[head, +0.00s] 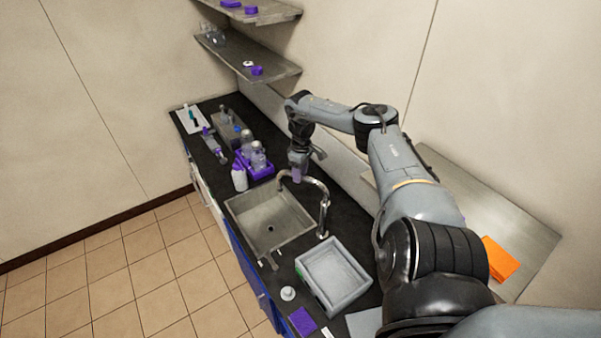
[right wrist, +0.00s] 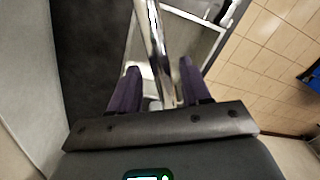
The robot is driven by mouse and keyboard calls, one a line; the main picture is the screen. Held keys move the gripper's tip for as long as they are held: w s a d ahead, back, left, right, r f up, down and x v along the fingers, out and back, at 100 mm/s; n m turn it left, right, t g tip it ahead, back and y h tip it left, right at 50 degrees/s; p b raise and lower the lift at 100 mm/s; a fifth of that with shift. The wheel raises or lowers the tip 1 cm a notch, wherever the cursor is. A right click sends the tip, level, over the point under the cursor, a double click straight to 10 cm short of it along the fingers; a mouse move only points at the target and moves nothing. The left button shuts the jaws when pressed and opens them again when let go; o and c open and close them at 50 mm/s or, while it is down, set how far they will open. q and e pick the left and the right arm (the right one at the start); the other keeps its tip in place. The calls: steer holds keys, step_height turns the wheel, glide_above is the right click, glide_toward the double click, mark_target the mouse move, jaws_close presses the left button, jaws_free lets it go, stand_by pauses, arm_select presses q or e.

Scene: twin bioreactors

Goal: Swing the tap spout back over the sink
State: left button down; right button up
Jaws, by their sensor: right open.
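The chrome tap (head: 323,212) stands on the dark counter at the right side of the sink (head: 268,222). Its curved spout (head: 313,182) points toward the sink's far end, and its tip appears near the far right corner of the basin. My right gripper (head: 297,174) is beside the spout's outer end. In the right wrist view the chrome spout (right wrist: 158,45) runs between the two purple fingers of the right gripper (right wrist: 160,80), which are apart with gaps on both sides. Whether either finger touches it is unclear. My left gripper is not in view.
A grey tray (head: 333,277) stands close to the tap's near side. A purple rack (head: 254,165) with bottles and a white bottle (head: 239,177) stand beyond the sink. Shelves (head: 245,58) hang on the wall above. An orange item (head: 500,259) lies on the right shelf.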

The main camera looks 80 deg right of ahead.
step_height(320, 180, up, 11)
steer(key=shift+d+f, duration=0.15)
steer(key=shift+d, duration=0.15)
steer(key=shift+s, duration=0.1)
stand_by(0.4)
